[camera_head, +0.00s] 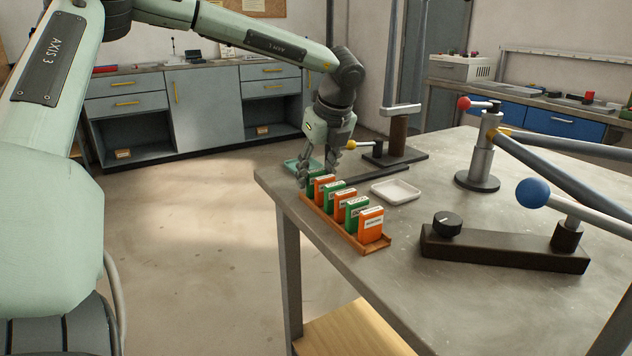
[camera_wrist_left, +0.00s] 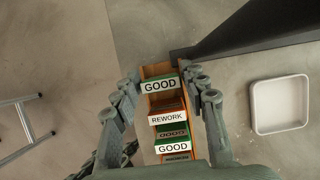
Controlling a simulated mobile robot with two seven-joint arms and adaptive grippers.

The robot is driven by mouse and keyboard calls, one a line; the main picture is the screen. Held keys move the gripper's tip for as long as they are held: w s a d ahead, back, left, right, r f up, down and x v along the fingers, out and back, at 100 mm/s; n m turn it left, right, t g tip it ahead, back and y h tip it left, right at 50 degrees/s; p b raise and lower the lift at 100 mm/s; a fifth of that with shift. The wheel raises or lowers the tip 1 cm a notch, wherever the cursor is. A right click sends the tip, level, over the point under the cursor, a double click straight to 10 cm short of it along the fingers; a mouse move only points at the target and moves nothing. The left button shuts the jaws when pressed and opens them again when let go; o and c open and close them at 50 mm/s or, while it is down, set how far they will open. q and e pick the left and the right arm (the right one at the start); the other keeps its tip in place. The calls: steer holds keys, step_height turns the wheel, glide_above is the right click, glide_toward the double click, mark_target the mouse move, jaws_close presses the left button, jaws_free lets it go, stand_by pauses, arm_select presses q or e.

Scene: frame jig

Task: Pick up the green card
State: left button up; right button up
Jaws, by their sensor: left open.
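A narrow orange-brown rack (camera_head: 340,236) on the table edge holds a row of upright green and orange cards. The green cards, such as this one (camera_head: 354,212), alternate with orange cards (camera_head: 371,225). In the left wrist view, a green card labelled GOOD (camera_wrist_left: 160,85) stands at the far end, with an orange REWORK card (camera_wrist_left: 168,112) nearer and another GOOD card (camera_wrist_left: 174,146) beyond it. My left gripper (camera_head: 319,172) is open above the far end of the rack. Its fingers (camera_wrist_left: 163,84) are on either side of the row; contact cannot be told. My right gripper is out of view.
A dark-based post (camera_head: 399,135) with a yellow-knobbed lever stands near the gripper. A dark fixture with a black knob (camera_head: 447,223) is at the right.

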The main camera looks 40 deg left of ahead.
arm_select(q)
steer(key=c, duration=0.7)
steer(key=shift+o, duration=0.2)
steer(key=shift+r, duration=0.1)
